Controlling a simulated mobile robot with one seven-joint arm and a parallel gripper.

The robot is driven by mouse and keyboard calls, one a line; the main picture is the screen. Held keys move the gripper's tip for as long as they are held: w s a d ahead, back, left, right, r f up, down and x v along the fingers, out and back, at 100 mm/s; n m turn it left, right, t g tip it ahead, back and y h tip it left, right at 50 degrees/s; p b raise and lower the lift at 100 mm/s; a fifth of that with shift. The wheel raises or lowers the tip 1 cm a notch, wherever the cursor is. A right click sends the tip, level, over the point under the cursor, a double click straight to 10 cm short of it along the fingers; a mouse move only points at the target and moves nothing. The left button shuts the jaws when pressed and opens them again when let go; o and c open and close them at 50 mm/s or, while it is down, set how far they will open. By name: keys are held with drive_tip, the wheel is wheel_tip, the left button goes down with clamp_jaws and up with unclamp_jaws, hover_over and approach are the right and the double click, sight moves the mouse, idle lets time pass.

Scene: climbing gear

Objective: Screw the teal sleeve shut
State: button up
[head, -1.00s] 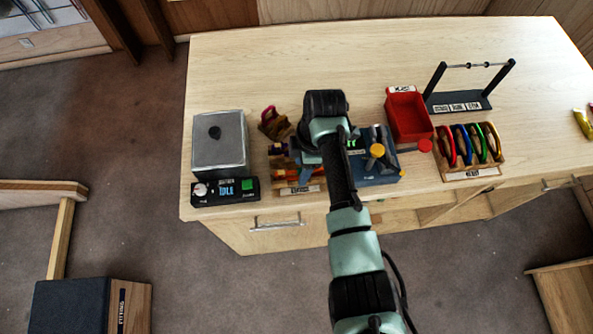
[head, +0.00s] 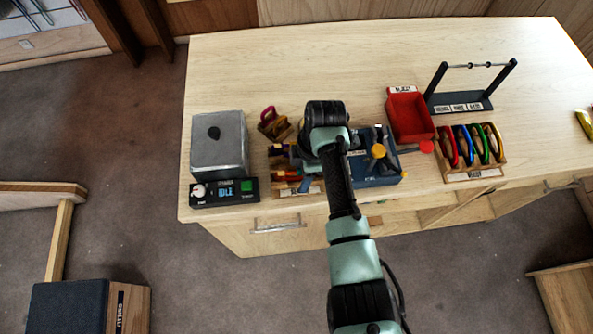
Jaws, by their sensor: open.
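I cannot make out the teal sleeve in the head view; my arm hides part of the table's front area. My gripper (head: 304,156) is mostly hidden under my wrist, low over the space between a wooden rack (head: 283,189) with small coloured pieces and a blue tray (head: 378,181). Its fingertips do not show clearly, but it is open. I cannot tell whether it touches anything. The blue tray holds dark upright parts and a yellow-topped piece (head: 378,151).
A grey box (head: 219,150) with a control panel reading IDLE (head: 225,191) stands at left. To the right are a red bin (head: 407,112), a rack of several coloured carabiners (head: 470,174) and a dark stand with a bar (head: 460,103). The table's back is clear.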

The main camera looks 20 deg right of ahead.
drive_tip(key=shift+s+a+p, duration=0.1)
drive_tip(key=shift+s+p, duration=0.3)
drive_tip(key=shift+r, duration=0.1)
drive_tip(key=shift+r+p, duration=1.3)
drive_tip(key=shift+w+f, duration=0.1)
drive_tip(key=shift+w+b, duration=0.45)
drive_tip(key=shift+b, duration=0.2)
drive_tip(key=shift+w+d, duration=0.2)
